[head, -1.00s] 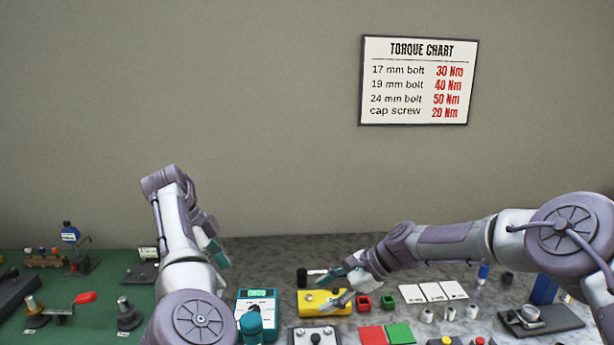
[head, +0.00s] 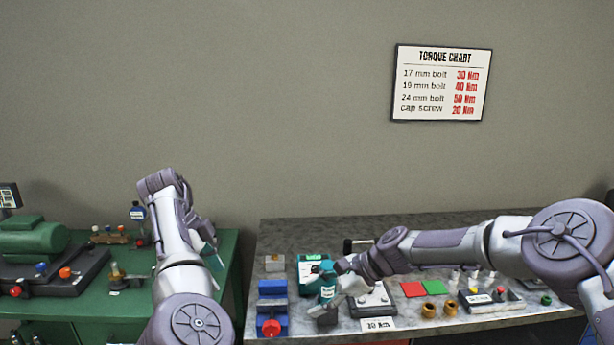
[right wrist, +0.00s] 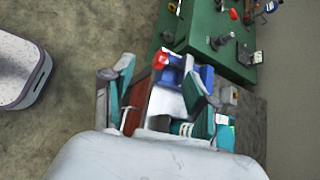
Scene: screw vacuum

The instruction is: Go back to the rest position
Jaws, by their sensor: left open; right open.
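My left gripper (head: 208,250) is raised over the right part of the green bench, with its jaws empty. My right gripper (head: 337,293) is over the left part of the grey bench, in front of a teal device with a green display (head: 309,265) and a teal cylinder with a white label (head: 327,281). In the right wrist view the two fingers of my right gripper (right wrist: 158,92) stand apart with nothing held between them. Beyond them show a blue vise with a red knob (right wrist: 176,66) and the teal device (right wrist: 224,134).
The grey bench (head: 290,232) carries the blue vise (head: 272,300), a red tile (head: 412,289), a green tile (head: 433,286) and several small parts. The green bench (head: 130,306) stands at the left, with a gap between the benches. A torque chart (head: 441,83) hangs on the wall.

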